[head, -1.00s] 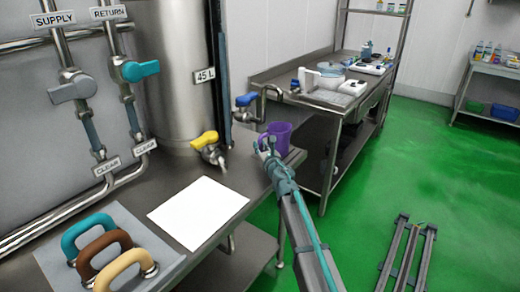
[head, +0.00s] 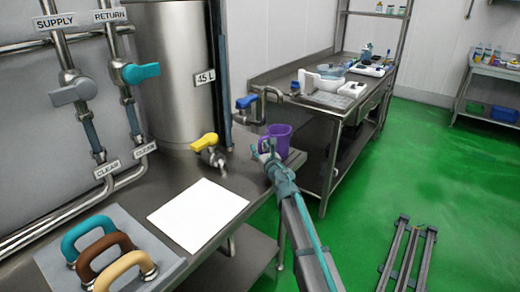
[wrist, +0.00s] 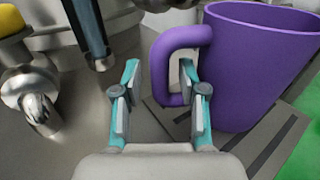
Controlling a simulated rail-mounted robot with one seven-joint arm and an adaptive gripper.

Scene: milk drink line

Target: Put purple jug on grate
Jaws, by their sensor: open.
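The purple jug (head: 276,139) stands upright near the right end of the steel counter. In the wrist view the jug (wrist: 255,60) fills the right side, with its handle (wrist: 160,60) turned to the left. The grate (wrist: 265,145), a grey slotted plate, lies beneath the jug, which appears to rest on it. In the head view a corner of the grate (head: 296,158) shows right of the jug. My gripper (wrist: 158,75) is open. Its fingers appear on either side of the handle's upright bar, the right one showing in the handle opening. Finger contact cannot be told.
A blue-handled tap (head: 258,103) stands behind the jug. A yellow-handled tap (head: 205,143) is to its left, on the steel tank (head: 175,70). A white sheet (head: 198,214) lies on the counter. Coloured handles sit on a grey mat (head: 60,238).

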